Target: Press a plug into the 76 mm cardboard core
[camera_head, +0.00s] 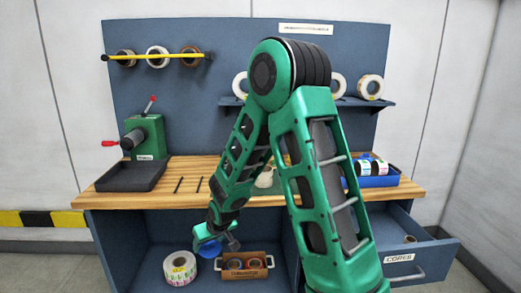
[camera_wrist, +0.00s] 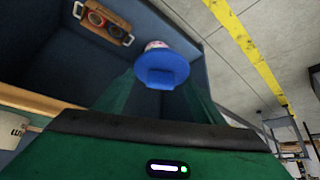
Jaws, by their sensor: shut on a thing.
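My gripper (camera_head: 214,243) hangs low at the front of the bench, before the open lower cabinet. It is shut on a blue plug (camera_head: 208,250) with a round flange. The plug also shows in the wrist view (camera_wrist: 162,67), apart from any core. A cardboard core (camera_head: 410,239) lies in the open drawer at the right, labelled CORES; I cannot tell its size. A label roll (camera_head: 180,268) stands on the cabinet floor, left of and below my gripper. In the wrist view a pale round thing is partly hidden behind the plug.
A wooden crate (camera_head: 245,266) with rolls stands in the cabinet, right of the label roll. The bench top (camera_head: 200,172) carries a green rewinder (camera_head: 148,138), a dark tray (camera_head: 132,176) and a blue bin (camera_head: 378,181). The open drawer (camera_head: 435,252) juts out at the right.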

